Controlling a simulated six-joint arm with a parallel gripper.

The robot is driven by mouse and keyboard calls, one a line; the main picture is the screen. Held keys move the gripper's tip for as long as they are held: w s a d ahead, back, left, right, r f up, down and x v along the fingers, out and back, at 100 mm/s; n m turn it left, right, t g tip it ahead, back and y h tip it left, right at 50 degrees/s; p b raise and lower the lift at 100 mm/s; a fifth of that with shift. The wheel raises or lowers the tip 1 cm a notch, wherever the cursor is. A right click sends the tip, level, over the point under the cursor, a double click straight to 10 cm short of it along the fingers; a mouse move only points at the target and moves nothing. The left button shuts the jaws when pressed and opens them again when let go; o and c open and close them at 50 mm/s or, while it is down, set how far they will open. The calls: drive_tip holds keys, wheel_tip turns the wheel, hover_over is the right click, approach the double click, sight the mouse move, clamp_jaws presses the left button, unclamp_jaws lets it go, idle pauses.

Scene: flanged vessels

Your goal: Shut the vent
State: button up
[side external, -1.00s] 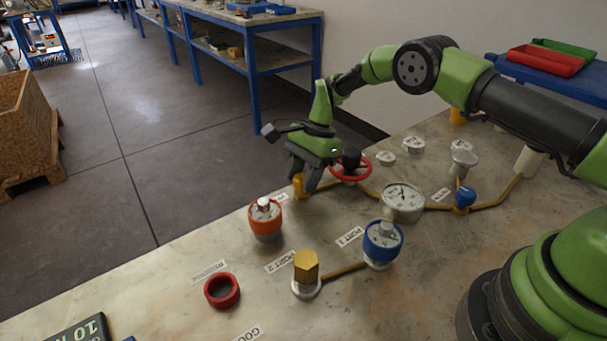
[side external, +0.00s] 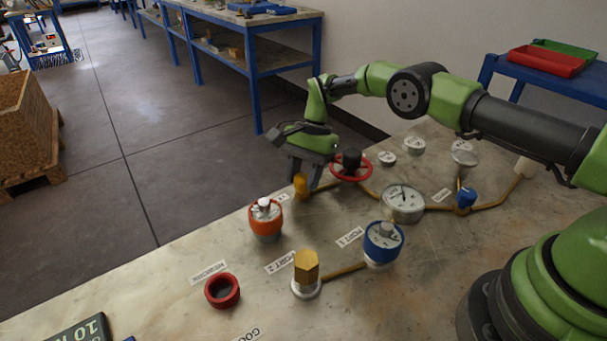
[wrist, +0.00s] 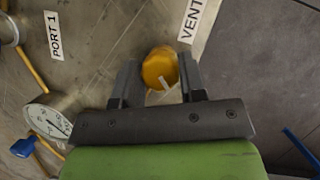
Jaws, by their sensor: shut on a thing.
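The vent's yellow knob (side external: 301,187) stands at the far edge of the bench. In the wrist view the yellow knob (wrist: 158,66) is round on top, beside the VENT label (wrist: 191,20), with a pale strip at its lower edge. My gripper (side external: 305,182) points down over it, and its fingers are shut on the knob, one on each side. In the wrist view my gripper (wrist: 160,72) has the knob between its fingertips. The knob's lower part is hidden in the wrist view.
A red handwheel (side external: 351,166) stands close right of my gripper. An orange-banded port (side external: 266,220) is close in front. A gauge (side external: 403,203), a blue valve handle (side external: 466,198), a blue-banded port (side external: 383,243), a gold hex fitting (side external: 306,266) and a red ring (side external: 222,291) stand nearer.

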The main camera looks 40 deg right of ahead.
drive_tip(key=o, duration=0.9)
drive_tip(key=v, duration=0.7)
drive_tip(key=shift+d+r, duration=0.15)
drive_tip(key=shift+r, duration=0.05)
